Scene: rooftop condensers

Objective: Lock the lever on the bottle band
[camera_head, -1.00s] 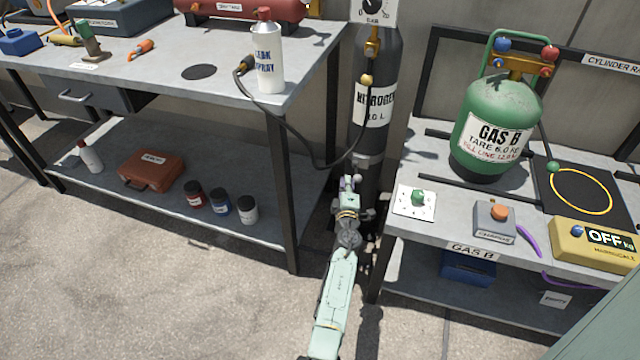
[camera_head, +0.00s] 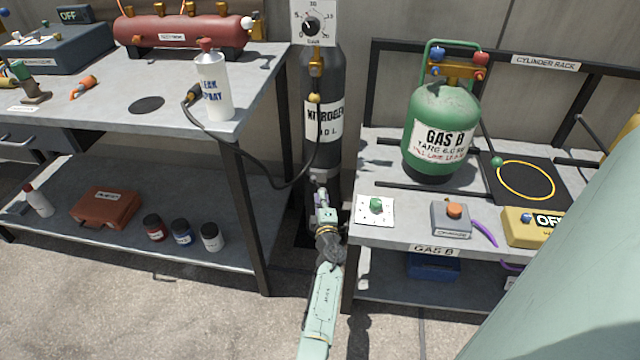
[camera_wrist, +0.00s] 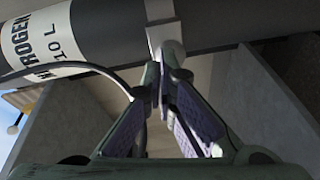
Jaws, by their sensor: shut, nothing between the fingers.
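The dark grey nitrogen bottle (camera_head: 323,150) stands upright between the two benches. Its pale metal band (camera_head: 320,175) goes round the lower part. In the wrist view the band (camera_wrist: 162,33) crosses the bottle (camera_wrist: 110,25), with a pale rounded piece (camera_wrist: 173,48) at its near edge, perhaps the lever's end. My gripper (camera_head: 321,192) is in front of the bottle just below the band. In the wrist view my gripper (camera_wrist: 163,80) has its fingertips together with nothing held, right at the rounded piece; contact cannot be told. The fingers partly hide the lever area.
A black hose (camera_head: 270,182) loops from the left bench (camera_head: 170,125) to the bottle. The right bench (camera_head: 385,245) carries a green gas cylinder (camera_head: 441,130) and stands close to my arm. The gap between the benches is narrow.

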